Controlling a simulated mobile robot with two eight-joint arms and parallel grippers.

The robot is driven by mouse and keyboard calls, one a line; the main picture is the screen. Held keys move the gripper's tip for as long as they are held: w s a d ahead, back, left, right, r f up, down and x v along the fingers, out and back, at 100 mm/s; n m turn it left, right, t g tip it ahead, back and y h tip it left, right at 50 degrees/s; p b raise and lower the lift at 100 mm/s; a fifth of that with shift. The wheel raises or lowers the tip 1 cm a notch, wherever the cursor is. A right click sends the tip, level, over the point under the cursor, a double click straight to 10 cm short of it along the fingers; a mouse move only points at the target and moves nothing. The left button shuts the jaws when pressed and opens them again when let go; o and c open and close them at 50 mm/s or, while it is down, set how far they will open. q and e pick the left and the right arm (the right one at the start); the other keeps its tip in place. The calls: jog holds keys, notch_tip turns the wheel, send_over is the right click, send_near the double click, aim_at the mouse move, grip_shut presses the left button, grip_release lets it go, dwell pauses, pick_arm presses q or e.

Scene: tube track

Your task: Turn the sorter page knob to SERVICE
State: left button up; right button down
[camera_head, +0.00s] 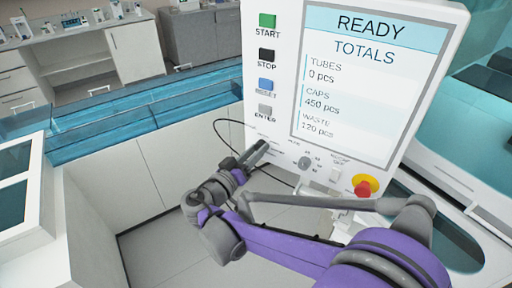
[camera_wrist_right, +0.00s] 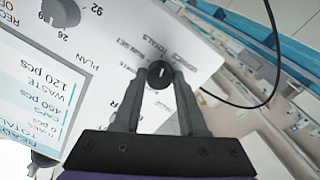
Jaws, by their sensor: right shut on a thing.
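The white control panel (camera_head: 258,80) has a screen (camera_head: 370,70) reading READY and TOTALS, with counts for tubes, caps and waste. In the right wrist view, a small round black knob (camera_wrist_right: 160,72) with a short white mark sits between the fingertips of my right gripper (camera_wrist_right: 160,82). The fingers are shut on it from both sides. Small lettering around it is upside down; TOTALS can be made out, SERVICE cannot. In the head view my right gripper (camera_head: 256,152) reaches the panel's lower left and hides this knob. My left gripper is not in view.
A second, numbered knob (camera_head: 305,162) sits right of my gripper; it also shows in the wrist view (camera_wrist_right: 60,12). A red emergency button (camera_head: 364,187) is at lower right. START (camera_head: 267,20) and other buttons line the left edge. A black cable (camera_head: 222,130) loops nearby.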

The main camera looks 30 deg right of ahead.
jog(key=m+p, duration=0.1)
jog(key=m, duration=0.3)
jog(key=shift+r+p, duration=0.2)
jog(key=shift+p, duration=0.1)
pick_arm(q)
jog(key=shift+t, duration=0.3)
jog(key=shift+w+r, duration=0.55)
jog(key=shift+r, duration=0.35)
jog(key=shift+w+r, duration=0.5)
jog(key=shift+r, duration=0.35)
pick_arm(e)
jog(key=shift+f+m, duration=0.1)
jog(key=shift+m, duration=1.6)
jog(key=shift+c, duration=2.3)
grip_release()
